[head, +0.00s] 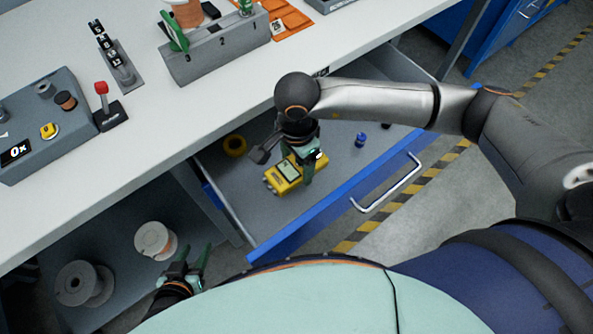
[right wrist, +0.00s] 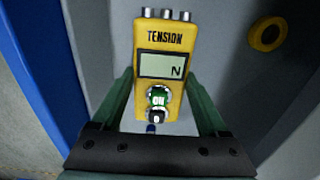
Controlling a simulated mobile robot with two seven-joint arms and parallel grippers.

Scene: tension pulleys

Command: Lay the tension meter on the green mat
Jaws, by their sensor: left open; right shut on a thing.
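The yellow tension meter (head: 283,181) is inside the open drawer (head: 330,212), below the tabletop. In the right wrist view the meter (right wrist: 161,38) shows its TENSION label, a grey display, a green ON button and several metal posts at its top end. My right gripper (head: 301,166) reaches down into the drawer and is shut on the meter, with one green finger on each side of its body. Whether the meter touches the drawer floor I cannot tell. My left gripper (head: 190,266) is open and empty, low at the left near the spools. I see no green mat.
A yellow ring (head: 235,145) and a small blue item (head: 360,140) lie in the drawer. The drawer front with its handle (head: 388,186) stands out from the table. A white spool (head: 155,240) and a grey spool (head: 83,284) sit below. The tabletop (head: 165,115) holds devices.

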